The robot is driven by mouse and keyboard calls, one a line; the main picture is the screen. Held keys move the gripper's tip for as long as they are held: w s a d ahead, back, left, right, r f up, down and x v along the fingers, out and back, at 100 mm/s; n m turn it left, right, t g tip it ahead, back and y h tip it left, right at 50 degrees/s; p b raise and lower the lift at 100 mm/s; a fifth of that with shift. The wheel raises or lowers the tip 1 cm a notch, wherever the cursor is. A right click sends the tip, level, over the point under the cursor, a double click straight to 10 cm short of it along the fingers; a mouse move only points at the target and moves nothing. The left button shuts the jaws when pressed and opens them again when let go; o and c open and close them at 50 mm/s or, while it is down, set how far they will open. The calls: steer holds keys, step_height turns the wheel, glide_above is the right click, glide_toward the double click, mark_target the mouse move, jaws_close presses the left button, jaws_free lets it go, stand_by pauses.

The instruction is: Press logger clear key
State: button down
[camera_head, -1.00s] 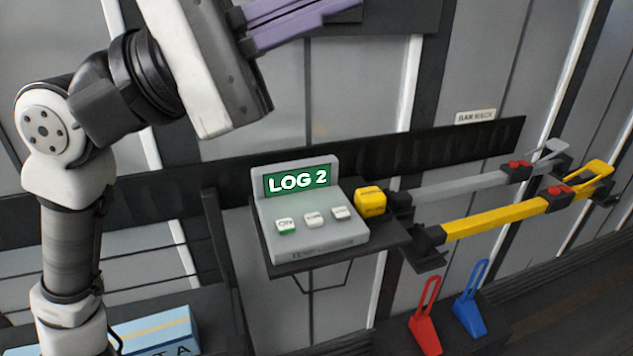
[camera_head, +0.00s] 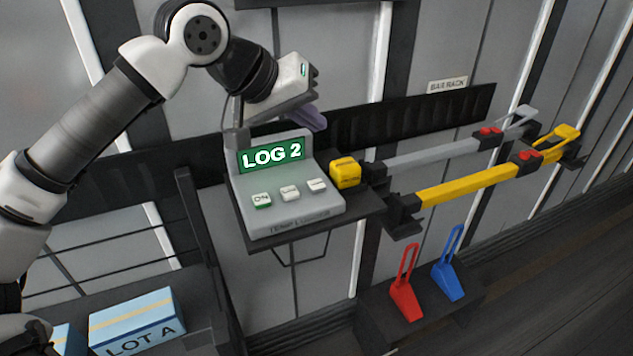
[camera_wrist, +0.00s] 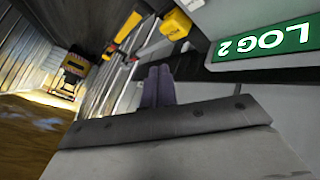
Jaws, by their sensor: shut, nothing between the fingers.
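The logger (camera_head: 297,213) is a light grey console on a dark shelf, in the middle of the head view. Its raised green screen (camera_head: 271,155) reads LOG 2; the screen also shows upside down in the wrist view (camera_wrist: 262,43). Three keys sit in a row on its sloped face: a left key (camera_head: 262,200) marked ON with a green edge, a middle key (camera_head: 290,193) and a right key (camera_head: 317,185). The labels on the last two are too small to read. My gripper (camera_head: 312,120) is shut and empty, its purple fingers behind and above the screen's right end, apart from the keys.
A yellow block (camera_head: 345,173) stands right of the logger. A grey bar (camera_head: 440,151) and a yellow bar (camera_head: 470,186) extend rightward. Red (camera_head: 405,295) and blue (camera_head: 449,275) wedges with handles sit below. A LOT A box (camera_head: 137,320) lies lower left.

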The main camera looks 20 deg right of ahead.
mark_target(311, 186)
steer(key=shift+f, duration=0.15)
step_height(311, 186, down, 8)
steer(key=b, duration=0.5)
steer(key=shift+f+b, duration=0.3)
steer(key=shift+b, duration=0.1)
steer(key=shift+f, duration=0.1)
stand_by(1.5)
steer(key=shift+f+b, duration=0.25)
steer(key=shift+b, duration=0.3)
steer(key=shift+f+b, duration=0.55)
steer(key=shift+b, duration=0.05)
stand_by(0.4)
steer(key=shift+r, duration=0.1)
steer(key=shift+r+p, duration=0.5)
steer(key=shift+r, duration=0.35)
steer(key=shift+r, duration=0.1)
